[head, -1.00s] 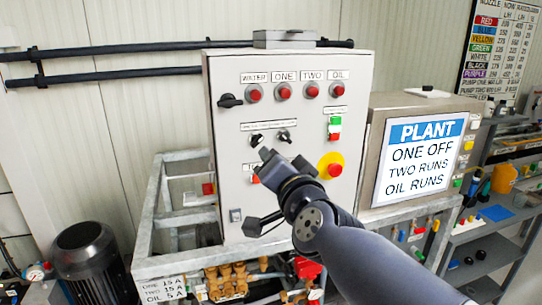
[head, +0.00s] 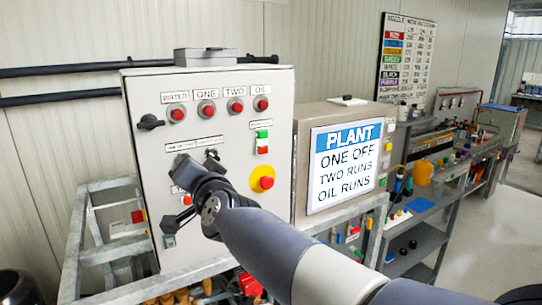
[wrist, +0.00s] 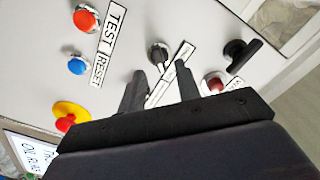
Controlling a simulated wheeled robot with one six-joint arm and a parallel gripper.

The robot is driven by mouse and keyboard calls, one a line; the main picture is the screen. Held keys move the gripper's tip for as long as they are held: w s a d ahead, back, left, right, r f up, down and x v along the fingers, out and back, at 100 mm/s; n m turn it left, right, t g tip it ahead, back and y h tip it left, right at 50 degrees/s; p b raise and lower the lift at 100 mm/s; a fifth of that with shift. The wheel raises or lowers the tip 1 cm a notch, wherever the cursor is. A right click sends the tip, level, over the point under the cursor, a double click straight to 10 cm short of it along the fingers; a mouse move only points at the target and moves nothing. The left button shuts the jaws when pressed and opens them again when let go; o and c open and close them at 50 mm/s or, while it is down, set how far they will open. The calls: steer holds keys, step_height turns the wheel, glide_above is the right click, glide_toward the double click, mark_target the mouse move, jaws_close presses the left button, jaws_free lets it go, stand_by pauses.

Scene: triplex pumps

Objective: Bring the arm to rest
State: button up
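My arm (head: 270,240) reaches from the lower right up to the grey control panel (head: 140,95). My gripper (head: 184,166) is in front of the panel's middle, below the row of red buttons. In the wrist view my gripper (wrist: 159,82) has its two dark fingers apart, with nothing between the tips but the view of the panel. A dark selector knob (wrist: 158,52) shows just beyond the fingertips; I cannot tell whether they touch it. The fingers are hard to make out in the head view.
The panel carries a black rotary handle (head: 150,122) and a red emergency stop on yellow (head: 266,183). A PLANT sign (head: 345,160) stands right of it. Shelves with bottles and tools run along the right. The floor (head: 490,240) at the right is clear.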

steer(key=x, duration=0.3)
steer(key=shift+w+a, duration=0.1)
steer(key=shift+w, duration=0.1)
steer(key=shift+s, duration=0.15)
steer(key=s+d+n+p, duration=0.3)
steer(key=s+d+n, duration=0.2)
steer(key=s+n, duration=0.3)
steer(key=shift+n, duration=0.5)
stand_by(1.9)
steer(key=shift+s, duration=0.1)
